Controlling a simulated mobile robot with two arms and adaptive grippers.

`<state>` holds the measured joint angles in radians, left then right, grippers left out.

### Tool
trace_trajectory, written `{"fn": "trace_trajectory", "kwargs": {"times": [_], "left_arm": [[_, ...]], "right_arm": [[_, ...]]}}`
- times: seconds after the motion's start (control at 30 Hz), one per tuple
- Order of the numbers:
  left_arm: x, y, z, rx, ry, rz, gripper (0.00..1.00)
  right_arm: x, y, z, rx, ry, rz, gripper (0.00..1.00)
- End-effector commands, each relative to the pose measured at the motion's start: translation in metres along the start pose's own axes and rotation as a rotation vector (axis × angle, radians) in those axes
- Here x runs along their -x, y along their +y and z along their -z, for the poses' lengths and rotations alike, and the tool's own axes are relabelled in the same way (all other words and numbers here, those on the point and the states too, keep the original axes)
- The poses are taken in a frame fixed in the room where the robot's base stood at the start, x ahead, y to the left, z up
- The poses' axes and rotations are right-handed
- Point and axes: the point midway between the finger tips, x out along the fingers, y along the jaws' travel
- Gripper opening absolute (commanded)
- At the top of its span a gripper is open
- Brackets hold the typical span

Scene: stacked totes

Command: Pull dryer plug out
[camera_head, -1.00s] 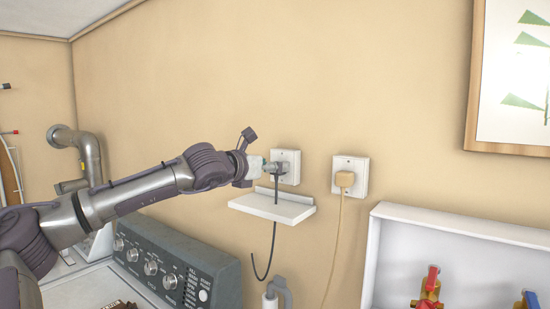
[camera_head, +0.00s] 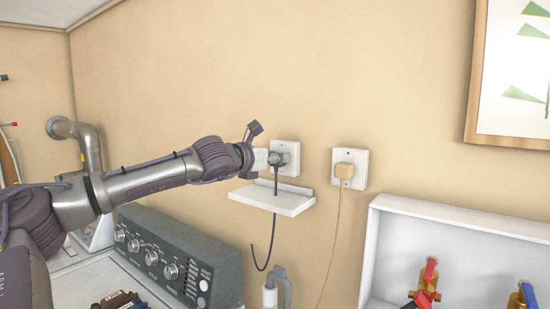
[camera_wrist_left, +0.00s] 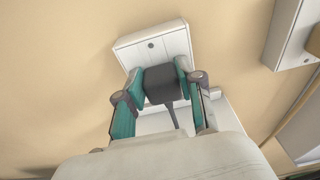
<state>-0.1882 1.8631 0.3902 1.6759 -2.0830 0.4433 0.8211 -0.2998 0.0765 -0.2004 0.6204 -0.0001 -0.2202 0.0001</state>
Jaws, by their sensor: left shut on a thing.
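The dark grey dryer plug (camera_wrist_left: 162,84) sits between the two teal fingers of my left gripper (camera_wrist_left: 160,80) in the left wrist view, and the gripper is shut on it. The plug's dark cord (camera_head: 273,235) hangs down below it past the shelf. Behind the plug is a white wall outlet (camera_head: 288,150), whose upper part (camera_wrist_left: 155,48) also shows in the left wrist view. I cannot tell whether the plug's pins are still in the outlet. In the head view my left gripper (camera_head: 276,158) reaches the plug from the left. My right gripper is not in view.
A small white shelf (camera_head: 290,203) juts out just below the outlet. A second outlet (camera_head: 361,158) with a beige plug (camera_head: 343,171) and cord is to its right. A dark control panel (camera_head: 165,262) stands at lower left, and a white recessed box (camera_head: 400,222) with valves at lower right.

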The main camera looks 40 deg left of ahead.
Motion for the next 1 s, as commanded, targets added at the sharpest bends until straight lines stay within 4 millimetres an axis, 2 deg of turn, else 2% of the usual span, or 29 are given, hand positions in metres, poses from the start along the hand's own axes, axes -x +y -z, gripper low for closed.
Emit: {"fn": "trace_trajectory", "kwargs": {"times": [0.03,0.2,0.37,1.0], "left_arm": [[0.0,0.0,0.0,0.0,0.0,0.0,0.27],[0.0,0.0,0.0,0.0,0.0,0.0,0.0],[0.002,0.0,0.0,0.001,-0.002,0.0,0.0],[0.026,0.0,0.005,0.002,-0.002,-0.001,0.0]], "right_arm": [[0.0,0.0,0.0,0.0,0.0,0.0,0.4],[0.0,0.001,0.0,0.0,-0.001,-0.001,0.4],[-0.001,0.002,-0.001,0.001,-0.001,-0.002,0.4],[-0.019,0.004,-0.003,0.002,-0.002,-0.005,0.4]]}}
